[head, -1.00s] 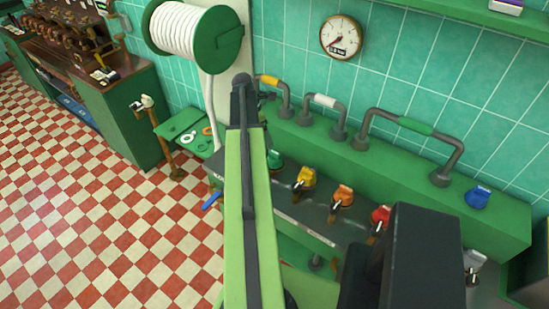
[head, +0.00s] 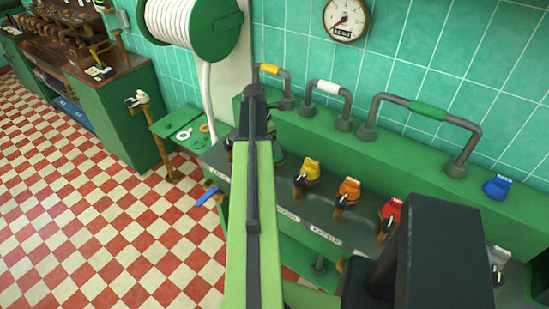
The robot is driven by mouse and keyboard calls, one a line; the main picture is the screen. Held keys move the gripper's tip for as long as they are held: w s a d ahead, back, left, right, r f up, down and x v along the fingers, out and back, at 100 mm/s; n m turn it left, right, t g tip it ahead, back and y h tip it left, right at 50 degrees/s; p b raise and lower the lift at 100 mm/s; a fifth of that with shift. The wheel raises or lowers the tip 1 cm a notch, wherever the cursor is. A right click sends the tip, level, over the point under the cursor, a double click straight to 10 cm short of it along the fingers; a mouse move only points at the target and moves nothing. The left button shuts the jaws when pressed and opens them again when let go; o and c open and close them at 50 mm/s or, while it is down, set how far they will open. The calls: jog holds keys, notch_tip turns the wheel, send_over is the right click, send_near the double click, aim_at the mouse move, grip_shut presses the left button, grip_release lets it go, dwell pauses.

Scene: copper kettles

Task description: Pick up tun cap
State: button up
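I cannot tell for sure which thing is the tun cap. A blue cap-like piece (head: 497,187) sits on the green ledge at the right. Similar coloured pieces, yellow (head: 308,170), orange (head: 348,190) and red (head: 391,210), sit on brown taps along the dark counter. A green one (head: 278,156) is partly hidden behind my light green arm. My arm rises from the bottom middle to a dark joint. My gripper does not show; the arm hides whatever lies behind it.
Pipe handles with yellow, white and green (head: 428,110) sleeves stand on the green ledge (head: 395,145). A gauge (head: 346,18) and a hose reel (head: 190,25) are on the wall. A small green side table (head: 165,126) stands left of the counter. The checkered floor (head: 90,220) at left is open.

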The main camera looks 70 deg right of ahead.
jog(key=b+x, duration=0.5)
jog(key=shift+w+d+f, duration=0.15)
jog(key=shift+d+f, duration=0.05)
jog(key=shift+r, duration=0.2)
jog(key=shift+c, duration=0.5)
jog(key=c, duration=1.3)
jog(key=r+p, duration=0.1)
jog(key=p, duration=0.1)
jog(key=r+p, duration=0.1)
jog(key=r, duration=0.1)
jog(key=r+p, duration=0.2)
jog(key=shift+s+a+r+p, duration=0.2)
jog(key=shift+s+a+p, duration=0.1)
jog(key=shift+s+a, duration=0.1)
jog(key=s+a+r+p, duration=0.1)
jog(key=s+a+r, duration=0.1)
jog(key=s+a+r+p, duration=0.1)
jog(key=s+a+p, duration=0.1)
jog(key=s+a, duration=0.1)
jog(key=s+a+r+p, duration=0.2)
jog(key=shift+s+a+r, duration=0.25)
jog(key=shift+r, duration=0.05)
